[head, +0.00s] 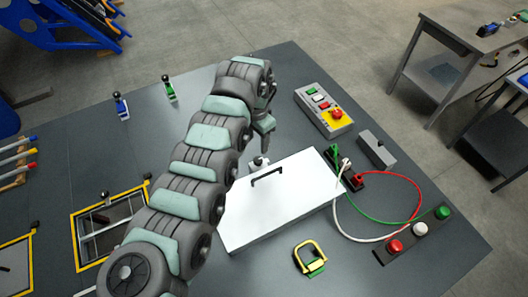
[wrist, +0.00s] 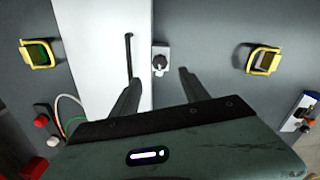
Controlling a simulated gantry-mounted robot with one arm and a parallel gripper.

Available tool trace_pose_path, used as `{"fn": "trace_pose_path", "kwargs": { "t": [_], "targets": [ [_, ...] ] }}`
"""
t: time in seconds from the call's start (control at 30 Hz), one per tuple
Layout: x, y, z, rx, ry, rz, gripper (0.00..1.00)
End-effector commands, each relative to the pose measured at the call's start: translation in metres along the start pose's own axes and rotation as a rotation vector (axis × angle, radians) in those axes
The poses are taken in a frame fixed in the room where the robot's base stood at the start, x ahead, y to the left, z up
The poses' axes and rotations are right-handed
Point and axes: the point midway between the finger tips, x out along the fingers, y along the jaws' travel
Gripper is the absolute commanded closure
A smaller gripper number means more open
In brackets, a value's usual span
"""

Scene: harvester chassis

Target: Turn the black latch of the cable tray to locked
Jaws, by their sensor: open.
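The black latch (wrist: 160,63) is a small dark knob on a pale plate beside the long edge of the white cover (wrist: 92,45) with a black bar handle. I take this cover to be the cable tray's. In the head view the latch (head: 261,161) is small and partly hard to make out, and the white cover (head: 285,205) lies to its lower right. My gripper (wrist: 158,76) is open and empty. In the wrist view the latch shows between and just beyond its fingertips, with no contact visible. In the head view the gripper (head: 267,128) is above the latch.
A grey control box (head: 323,110) with a red button stands behind the cover. Cables (head: 385,180) loop on the right near a button bar (head: 412,238). A yellow-framed latch (head: 310,258) sits in front. Two small levers (head: 168,88) (head: 121,106) stand at the back left.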

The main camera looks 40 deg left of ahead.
Motion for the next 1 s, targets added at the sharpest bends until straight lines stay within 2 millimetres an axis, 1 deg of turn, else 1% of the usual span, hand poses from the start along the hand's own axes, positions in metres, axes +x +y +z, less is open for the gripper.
{"fn": "trace_pose_path", "kwargs": {
  "t": [0.3, 0.5, 0.67, 0.93, 1.0],
  "targets": [
    [0.058, 0.002, -0.003, 0.003, 0.002, 0.0, 0.47],
    [0.088, 0.002, -0.003, 0.0, 0.004, 0.0, 0.47],
    [0.097, 0.001, -0.003, 0.001, 0.006, -0.001, 0.47],
    [0.098, 0.001, -0.003, 0.001, 0.006, -0.002, 0.47],
    [0.098, 0.001, -0.003, 0.0, 0.006, -0.002, 0.51]
  ]
}}
